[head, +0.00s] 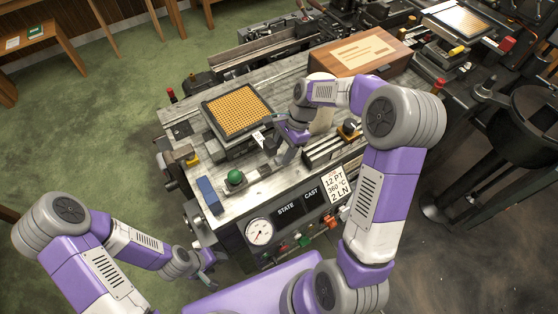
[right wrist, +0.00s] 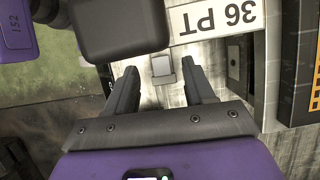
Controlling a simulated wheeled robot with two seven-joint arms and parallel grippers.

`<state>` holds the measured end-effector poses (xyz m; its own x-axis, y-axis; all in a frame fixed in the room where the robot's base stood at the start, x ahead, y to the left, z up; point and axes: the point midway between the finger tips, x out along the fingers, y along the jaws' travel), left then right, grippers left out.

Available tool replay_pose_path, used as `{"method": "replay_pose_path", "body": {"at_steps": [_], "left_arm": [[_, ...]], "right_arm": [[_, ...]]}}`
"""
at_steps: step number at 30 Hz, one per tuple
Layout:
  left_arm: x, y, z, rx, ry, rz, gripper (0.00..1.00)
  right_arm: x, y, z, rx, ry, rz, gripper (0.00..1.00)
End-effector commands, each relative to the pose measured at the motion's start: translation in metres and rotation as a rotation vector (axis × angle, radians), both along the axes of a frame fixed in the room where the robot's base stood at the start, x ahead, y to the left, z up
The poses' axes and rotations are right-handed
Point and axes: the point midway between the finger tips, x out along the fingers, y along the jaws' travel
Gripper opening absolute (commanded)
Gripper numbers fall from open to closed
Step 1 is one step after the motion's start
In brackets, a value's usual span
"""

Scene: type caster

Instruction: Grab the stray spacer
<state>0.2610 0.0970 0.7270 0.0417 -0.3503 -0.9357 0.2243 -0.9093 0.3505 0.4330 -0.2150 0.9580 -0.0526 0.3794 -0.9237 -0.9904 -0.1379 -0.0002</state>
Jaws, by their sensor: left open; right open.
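A small pale block (right wrist: 161,67), which looks like the stray spacer, lies on the worn metal worktop in the right wrist view, between and just past my right fingertips. My right gripper (right wrist: 160,72) is open around empty space and points down at it; I cannot tell the remaining height. In the head view my right gripper (head: 279,150) is low over the machine top, and I cannot make out the block there. My left gripper (head: 206,271) is open, off the machine's front left side, holding nothing visible.
A "36 PT" label (right wrist: 211,18) is close beside the block. A tray of brass-coloured matrices (head: 238,108) stands left of the right gripper. A green knob (head: 235,177), a blue block (head: 207,195) and a wooden box (head: 358,52) also stand on the machine.

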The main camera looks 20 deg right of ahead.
Motion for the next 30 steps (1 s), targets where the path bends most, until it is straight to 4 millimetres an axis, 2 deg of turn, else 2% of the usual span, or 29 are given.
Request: {"method": "replay_pose_path", "body": {"at_steps": [1,5,13,24,30], "left_arm": [[0.0,0.0,-0.004,0.0,0.0,0.0,0.54],[0.0,0.0,-0.006,0.0,0.0,0.0,0.54],[0.0,0.0,-0.006,0.0,0.0,0.0,0.54],[0.0,0.0,-0.006,0.0,0.0,0.0,0.54],[0.0,0.0,-0.006,0.0,0.0,0.0,0.54]], "right_arm": [[-0.001,0.004,-0.01,0.001,0.003,0.001,0.53],[-0.001,0.008,-0.021,0.0,0.001,0.0,0.53],[-0.001,0.01,-0.023,0.0,0.0,0.001,0.53],[-0.001,0.009,-0.023,0.0,0.0,0.001,0.0],[-0.001,0.01,-0.023,0.0,-0.001,0.001,0.0]]}}
